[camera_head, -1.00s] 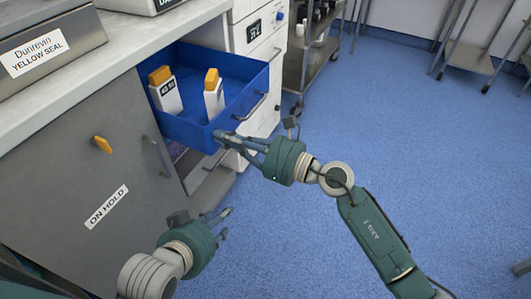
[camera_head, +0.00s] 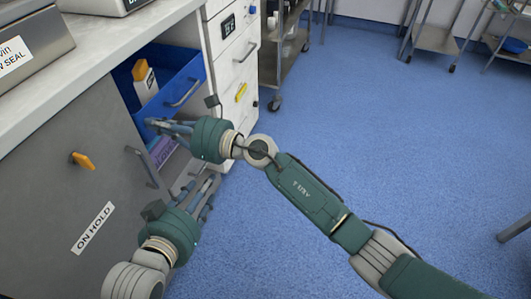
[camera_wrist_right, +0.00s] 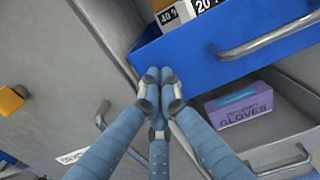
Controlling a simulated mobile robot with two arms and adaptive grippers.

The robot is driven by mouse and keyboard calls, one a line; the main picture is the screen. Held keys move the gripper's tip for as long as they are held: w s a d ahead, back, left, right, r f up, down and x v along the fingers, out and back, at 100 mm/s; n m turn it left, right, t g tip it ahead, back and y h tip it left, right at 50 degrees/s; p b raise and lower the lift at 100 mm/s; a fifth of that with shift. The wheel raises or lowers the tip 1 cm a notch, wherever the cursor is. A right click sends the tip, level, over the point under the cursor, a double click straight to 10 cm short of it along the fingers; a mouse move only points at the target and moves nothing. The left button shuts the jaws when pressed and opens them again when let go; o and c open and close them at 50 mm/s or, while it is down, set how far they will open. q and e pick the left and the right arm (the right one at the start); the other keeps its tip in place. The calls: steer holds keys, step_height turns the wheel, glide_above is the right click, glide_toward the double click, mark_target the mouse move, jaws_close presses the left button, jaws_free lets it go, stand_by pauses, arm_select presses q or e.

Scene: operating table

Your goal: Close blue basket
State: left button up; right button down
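The blue basket (camera_head: 172,88) is a drawer in the counter, standing partly out, with a metal handle (camera_head: 185,92) on its front. My right gripper (camera_head: 152,124), whose arm comes from the right, is at the lower left corner of the basket's front. In the right wrist view its fingers (camera_wrist_right: 158,76) are together with nothing between them, close against the blue front; contact is hard to tell. My left gripper (camera_head: 208,186) is lower, in front of the counter, with its fingers apart and empty.
A grey door with an ON HOLD label (camera_head: 94,228) and an orange knob (camera_head: 83,160) is left of the basket. Below the basket, a purple gloves box (camera_wrist_right: 238,108) lies in a lower compartment. White drawers (camera_head: 232,60) stand to the right.

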arm_select(q)
steer(key=shift+w+d+r, duration=0.1)
steer(key=shift+r, duration=0.2)
arm_select(e)
steer(key=shift+a+r, duration=0.15)
steer(key=shift+r, duration=0.15)
